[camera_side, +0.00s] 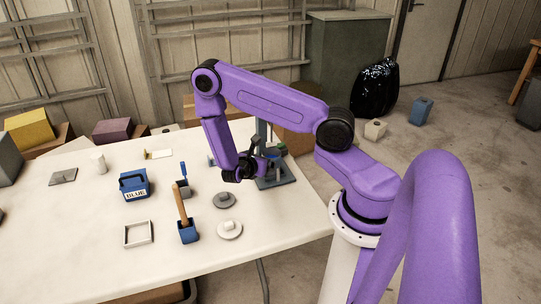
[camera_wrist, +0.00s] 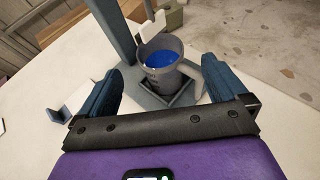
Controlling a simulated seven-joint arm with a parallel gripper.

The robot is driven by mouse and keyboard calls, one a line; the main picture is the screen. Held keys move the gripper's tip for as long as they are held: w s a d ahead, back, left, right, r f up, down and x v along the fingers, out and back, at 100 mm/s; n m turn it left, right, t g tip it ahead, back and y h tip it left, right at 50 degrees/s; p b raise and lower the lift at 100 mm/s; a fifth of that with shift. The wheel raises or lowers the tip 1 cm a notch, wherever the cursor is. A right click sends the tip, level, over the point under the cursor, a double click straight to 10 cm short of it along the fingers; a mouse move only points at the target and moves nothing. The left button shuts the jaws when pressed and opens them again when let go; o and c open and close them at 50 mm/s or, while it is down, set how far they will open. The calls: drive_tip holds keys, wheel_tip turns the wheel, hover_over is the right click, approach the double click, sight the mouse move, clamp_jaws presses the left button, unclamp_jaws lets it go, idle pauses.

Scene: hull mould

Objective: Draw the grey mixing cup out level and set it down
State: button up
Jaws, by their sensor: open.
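The grey mixing cup (camera_wrist: 163,82) stands upright in the wrist view, with blue liquid inside it. It sits on a grey base with a low raised rim, beside the upright post (camera_wrist: 112,28) of a stand. My gripper (camera_wrist: 160,68) is open, its two dark blue fingers to the left and right of the cup with gaps on both sides. The cup appears at or just beyond the fingertips. In the side view my gripper (camera_side: 258,166) reaches toward the stand (camera_side: 262,132) at the table's right end and largely hides the cup.
On the white table (camera_side: 90,225) stand a blue box labelled BLUE (camera_side: 134,185), a blue holder with a wooden handle (camera_side: 187,232), a grey disc (camera_side: 225,200), a white disc (camera_side: 229,230) and a square frame (camera_side: 137,234). The table's front left is clear.

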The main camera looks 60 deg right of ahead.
sight(275, 152)
drive_tip(key=x, duration=0.6)
drive_tip(key=shift+d+f, duration=0.15)
drive_tip(key=shift+d, duration=0.2)
drive_tip(key=c, duration=1.3)
